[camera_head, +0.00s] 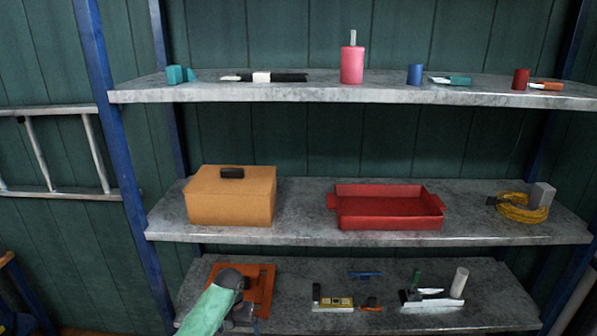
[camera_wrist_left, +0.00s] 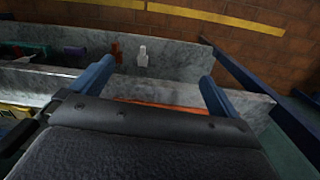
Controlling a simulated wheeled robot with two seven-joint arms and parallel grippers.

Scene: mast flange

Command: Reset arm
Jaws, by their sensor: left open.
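My left arm comes in from the bottom of the head view, and its dark left gripper (camera_head: 236,290) is at the lower shelf, in front of an orange square plate (camera_head: 268,283). The gripper and arm hide much of the plate. In the left wrist view the two blue fingers of the left gripper (camera_wrist_left: 157,70) stand wide apart with nothing held between them. A strip of orange (camera_wrist_left: 165,105) shows just beyond the gripper body there. My right gripper is in neither view.
The lower shelf (camera_head: 390,326) also holds a level-like tool (camera_head: 333,303) and a white cylinder (camera_head: 459,282). The middle shelf above carries a tan box (camera_head: 230,200), a red tray (camera_head: 388,221) and a yellow coil (camera_head: 520,213). A blue post (camera_head: 123,180) stands at left.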

